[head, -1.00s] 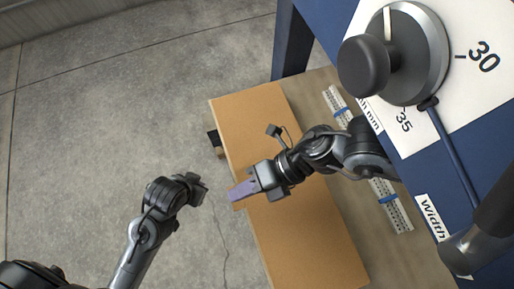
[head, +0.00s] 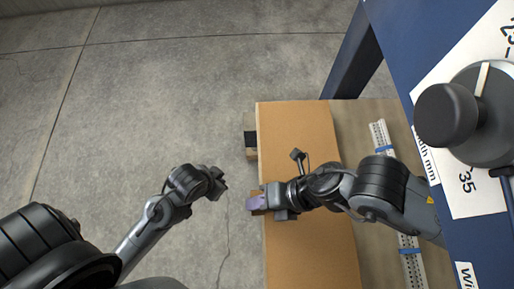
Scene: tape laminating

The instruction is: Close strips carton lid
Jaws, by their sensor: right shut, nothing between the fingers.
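A long flat tan-orange cardboard panel (head: 300,140), which looks like the carton lid, lies at the middle right of the head view. I cannot tell from above how far it is closed, and the carton's inside is not visible. My right gripper (head: 254,203) reaches across the panel from the right.
Two pale perforated strips with blue bands (head: 381,140) lie on a brown surface (head: 376,260) right of the panel. A blue machine (head: 410,40) with a large black knob (head: 448,114) stands at the right. Bare concrete floor (head: 150,110) fills the left.

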